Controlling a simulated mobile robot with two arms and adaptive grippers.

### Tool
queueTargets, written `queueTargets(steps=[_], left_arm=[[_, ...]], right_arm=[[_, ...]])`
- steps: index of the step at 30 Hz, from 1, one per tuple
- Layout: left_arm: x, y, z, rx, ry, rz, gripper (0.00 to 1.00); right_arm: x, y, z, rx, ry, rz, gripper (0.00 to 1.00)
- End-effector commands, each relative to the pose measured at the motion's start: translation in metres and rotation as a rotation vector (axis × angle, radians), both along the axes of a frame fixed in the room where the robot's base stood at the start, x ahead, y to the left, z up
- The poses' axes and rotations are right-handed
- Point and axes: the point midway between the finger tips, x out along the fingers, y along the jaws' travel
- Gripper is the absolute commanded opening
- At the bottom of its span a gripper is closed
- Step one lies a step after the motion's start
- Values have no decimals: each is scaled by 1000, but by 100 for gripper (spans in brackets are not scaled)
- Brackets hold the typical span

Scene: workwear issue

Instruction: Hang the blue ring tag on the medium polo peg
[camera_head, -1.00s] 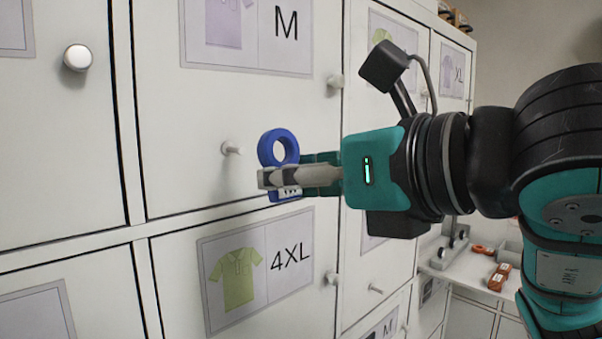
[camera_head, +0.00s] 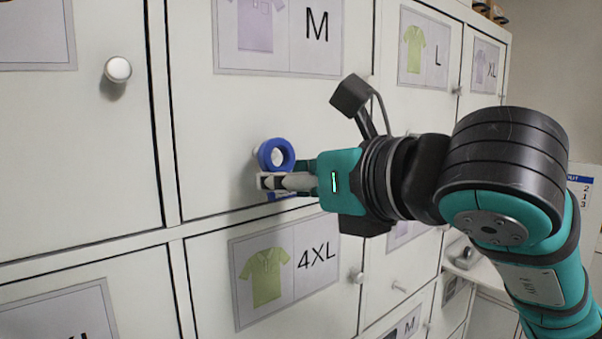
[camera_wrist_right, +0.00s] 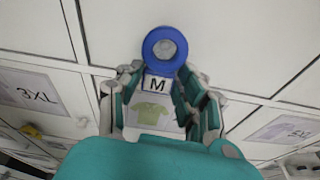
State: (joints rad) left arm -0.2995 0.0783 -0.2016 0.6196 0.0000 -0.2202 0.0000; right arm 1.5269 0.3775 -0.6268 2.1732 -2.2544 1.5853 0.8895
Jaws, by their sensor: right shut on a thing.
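The blue ring tag (camera_head: 276,155) is in my right gripper (camera_head: 266,182), which is shut on its lower part. The ring stands upright, close to a white door below the purple polo label marked M (camera_head: 279,35). A pale peg (camera_head: 260,149) on that door is partly hidden by the ring. A pale round shape fills the ring's hole. I cannot tell whether the ring is around the peg or just in front of it. My left gripper is not in view.
A white knob (camera_head: 118,69) sticks out at the left. A 4XL polo label (camera_head: 285,270) is below, with a knob (camera_head: 356,275) beside it. L (camera_head: 425,47) and XL (camera_head: 486,66) labels are at the right. A shelf is at lower right, partly hidden by my arm.

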Motion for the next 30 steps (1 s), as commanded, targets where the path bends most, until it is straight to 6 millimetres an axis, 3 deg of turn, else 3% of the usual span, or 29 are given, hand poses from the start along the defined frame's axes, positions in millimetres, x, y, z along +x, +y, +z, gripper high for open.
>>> queueTargets(steps=[6, 9, 15, 30], left_arm=[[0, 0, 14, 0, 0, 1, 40], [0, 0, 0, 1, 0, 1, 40], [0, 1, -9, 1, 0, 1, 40], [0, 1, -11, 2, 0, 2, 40]], right_arm=[[11, 8, 1, -1, 1, 0, 20], [15, 11, -6, 0, -1, 1, 20], [19, 14, -6, 0, -2, 0, 20], [20, 15, -4, 0, -1, 1, 20]])
